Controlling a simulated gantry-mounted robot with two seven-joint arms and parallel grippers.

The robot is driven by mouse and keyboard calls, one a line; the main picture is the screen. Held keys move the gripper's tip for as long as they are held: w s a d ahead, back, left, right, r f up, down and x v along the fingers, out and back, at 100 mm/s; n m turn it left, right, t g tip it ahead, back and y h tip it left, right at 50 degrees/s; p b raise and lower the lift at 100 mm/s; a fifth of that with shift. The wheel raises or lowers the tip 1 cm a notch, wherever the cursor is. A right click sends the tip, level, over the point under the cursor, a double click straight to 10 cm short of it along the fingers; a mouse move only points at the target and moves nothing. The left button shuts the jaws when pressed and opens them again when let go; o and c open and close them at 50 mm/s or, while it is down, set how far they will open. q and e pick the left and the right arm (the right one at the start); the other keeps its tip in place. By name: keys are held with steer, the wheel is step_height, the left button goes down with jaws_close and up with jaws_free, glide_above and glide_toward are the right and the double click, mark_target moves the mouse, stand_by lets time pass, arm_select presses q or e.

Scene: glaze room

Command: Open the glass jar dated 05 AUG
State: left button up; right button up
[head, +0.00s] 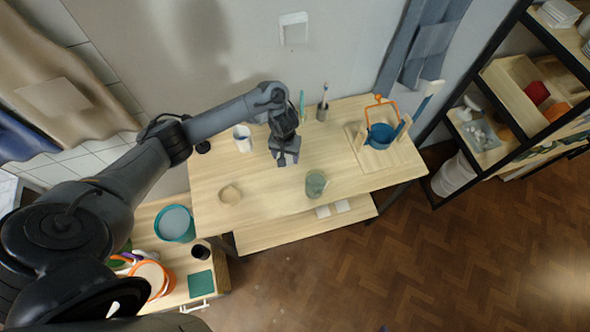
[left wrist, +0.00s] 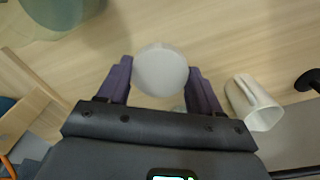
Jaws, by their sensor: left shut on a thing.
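My left gripper (head: 285,160) is over the back middle of the wooden table. In the left wrist view its purple fingers (left wrist: 160,78) are shut on a round, pale grey, lid-like thing (left wrist: 160,70). What is under this thing is mostly hidden, so I cannot tell whether it sits on a jar. A greenish glass jar (head: 316,183) stands apart on the table, to the right of and nearer than the gripper; a greenish glass vessel also shows at the top left of the left wrist view (left wrist: 58,10). I can read no date on any jar. My right gripper is not in view.
A white mug (head: 242,138) stands left of the gripper. A pale round thing (head: 230,194) lies at the table's front left. A dark cup with tools (head: 322,112) and a blue pot with orange handle (head: 380,135) stand behind and right.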

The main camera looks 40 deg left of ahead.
mark_target(287, 170)
arm_select(q)
step_height(287, 170, down, 4)
steer(key=shift+r+b, duration=0.15)
steer(key=shift+b, duration=0.65)
steer(key=shift+f, duration=0.65)
step_height(287, 170, down, 3)
steer(key=shift+r+b, duration=0.1)
steer(key=shift+b, duration=0.35)
steer(key=shift+f, duration=0.25)
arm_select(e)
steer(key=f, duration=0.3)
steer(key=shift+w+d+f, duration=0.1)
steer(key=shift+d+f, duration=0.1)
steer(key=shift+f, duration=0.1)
arm_select(q)
steer(key=shift+f, duration=0.2)
steer(key=o, duration=1.2)
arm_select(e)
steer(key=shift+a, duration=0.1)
arm_select(q)
steer(key=shift+r, duration=0.15)
